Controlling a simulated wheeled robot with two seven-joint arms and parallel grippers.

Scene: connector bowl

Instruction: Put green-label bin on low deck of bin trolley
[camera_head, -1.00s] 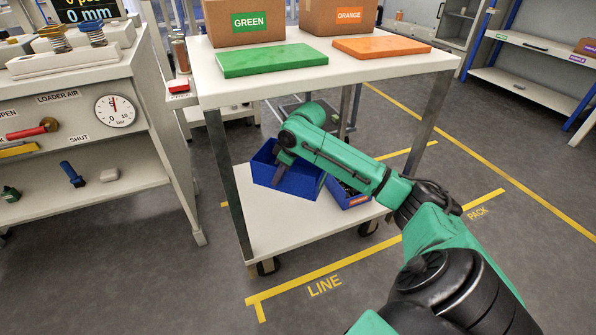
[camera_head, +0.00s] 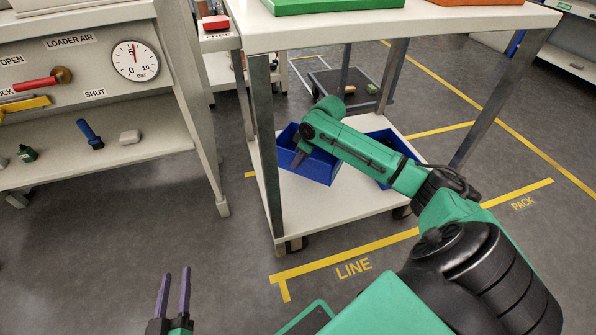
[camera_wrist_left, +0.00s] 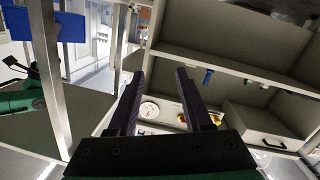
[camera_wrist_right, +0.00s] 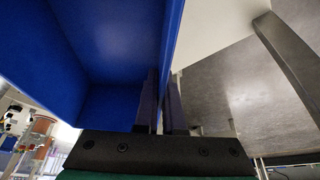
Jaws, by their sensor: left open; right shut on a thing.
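A blue bin (camera_head: 322,168) is at the left part of the low deck (camera_head: 330,215) of the trolley, slightly tilted in the head view. I cannot tell whether it rests on the deck or hangs just above it, and its label is hidden. My right gripper (camera_head: 298,160) is shut on its wall; the right wrist view shows the fingers (camera_wrist_right: 162,85) pinching the blue wall (camera_wrist_right: 110,40). A second blue bin (camera_head: 388,136) stands to the right on the same deck, partly behind my right arm. My left gripper (camera_head: 175,280) is open and empty, low in front of the trolley.
The trolley's top deck (camera_head: 400,32) and its legs (camera_head: 268,150) frame the low deck. A shelf unit with a gauge (camera_head: 135,60) stands at left. A dark low cart (camera_head: 350,90) is behind. Floor lines marked LINE (camera_head: 353,268) run in front, with open floor around.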

